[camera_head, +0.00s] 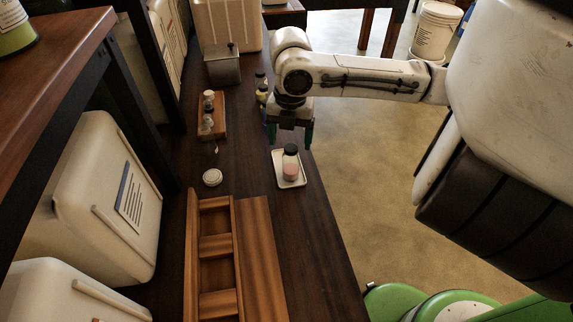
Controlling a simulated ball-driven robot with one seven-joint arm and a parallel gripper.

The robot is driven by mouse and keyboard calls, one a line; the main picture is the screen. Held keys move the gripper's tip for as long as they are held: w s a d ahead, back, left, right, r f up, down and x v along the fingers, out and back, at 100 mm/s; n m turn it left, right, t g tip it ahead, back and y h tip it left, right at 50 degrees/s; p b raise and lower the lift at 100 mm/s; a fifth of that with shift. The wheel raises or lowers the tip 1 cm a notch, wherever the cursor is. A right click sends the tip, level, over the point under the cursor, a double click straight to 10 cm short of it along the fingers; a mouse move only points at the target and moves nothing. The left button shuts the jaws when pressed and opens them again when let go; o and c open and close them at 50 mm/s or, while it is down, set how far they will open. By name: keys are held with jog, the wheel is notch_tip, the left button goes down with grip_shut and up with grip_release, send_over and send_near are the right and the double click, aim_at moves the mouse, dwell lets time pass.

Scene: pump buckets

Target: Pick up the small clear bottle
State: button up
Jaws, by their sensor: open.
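A small clear bottle (290,164) with a dark cap and pinkish contents stands upright on a small white tray (299,181) on the dark wooden bench.
A wooden compartment box (193,250) and its flat board (262,260) lie nearer. Amber bottles (261,88) stand beyond. Large pale containers (92,190) line the left.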

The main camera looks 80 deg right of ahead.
aim_at(291, 148)
jog(key=f, duration=0.7)
jog(key=shift+s+d+f, duration=0.1)
jog(key=shift+d+f, duration=0.05)
jog(key=shift+d, duration=0.1)
jog(key=c, duration=1.2)
